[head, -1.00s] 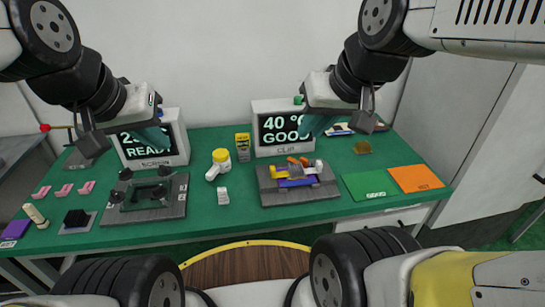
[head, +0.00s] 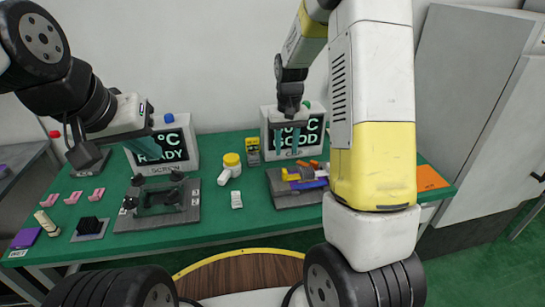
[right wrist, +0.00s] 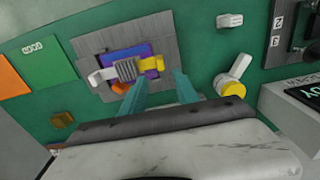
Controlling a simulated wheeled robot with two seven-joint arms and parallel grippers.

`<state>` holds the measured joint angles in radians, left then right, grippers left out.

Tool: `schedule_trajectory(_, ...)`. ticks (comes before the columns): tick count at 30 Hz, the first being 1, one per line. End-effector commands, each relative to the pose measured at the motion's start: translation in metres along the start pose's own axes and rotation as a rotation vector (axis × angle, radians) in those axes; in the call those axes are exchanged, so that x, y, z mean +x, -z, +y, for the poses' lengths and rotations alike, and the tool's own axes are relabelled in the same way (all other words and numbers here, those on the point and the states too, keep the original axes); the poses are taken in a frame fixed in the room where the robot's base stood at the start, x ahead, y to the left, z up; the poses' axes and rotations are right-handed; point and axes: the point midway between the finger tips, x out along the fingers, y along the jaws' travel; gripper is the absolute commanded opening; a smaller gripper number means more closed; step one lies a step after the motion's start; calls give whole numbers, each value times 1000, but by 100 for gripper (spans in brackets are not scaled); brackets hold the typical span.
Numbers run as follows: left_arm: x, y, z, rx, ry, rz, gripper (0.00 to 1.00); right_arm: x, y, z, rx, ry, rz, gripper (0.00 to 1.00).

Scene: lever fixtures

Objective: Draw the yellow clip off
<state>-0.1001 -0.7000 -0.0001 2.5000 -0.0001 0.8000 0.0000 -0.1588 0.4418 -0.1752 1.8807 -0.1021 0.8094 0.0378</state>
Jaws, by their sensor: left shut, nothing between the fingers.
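The yellow clip (head: 290,174) is on the left side of a fixture with a purple-blue block (head: 312,183), on a grey plate (head: 290,200). In the right wrist view the yellow clip (right wrist: 151,63) lies at the right of the purple block (right wrist: 128,52), beside a grey ribbed piece (right wrist: 125,70). My right gripper (head: 288,140) is open and empty, above and behind the fixture; its teal fingers (right wrist: 159,92) are apart from the clip. My left gripper (head: 152,148) is shut and empty, in front of the left monitor. The fixture's right end is partly hidden by my right arm.
A monitor reading GOOD and CLIP (head: 309,142) stands behind the fixture. Another fixture (head: 158,205) is further left.

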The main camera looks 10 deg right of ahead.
Motion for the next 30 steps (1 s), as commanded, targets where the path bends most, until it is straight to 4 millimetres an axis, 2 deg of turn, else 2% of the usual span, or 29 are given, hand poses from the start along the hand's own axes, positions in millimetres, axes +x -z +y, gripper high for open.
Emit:
schedule_trajectory(8,0,0,0,0,0,0,0,30,4,2,-2,-12,-23,36)
schedule_trajectory(18,0,0,0,0,0,0,0,81,3,2,-3,-12,-22,36)
schedule_trajectory(23,0,0,0,0,0,0,0,90,3,2,-3,-11,-19,36)
schedule_trajectory(30,0,0,0,0,0,0,0,91,3,2,-3,-11,-18,36)
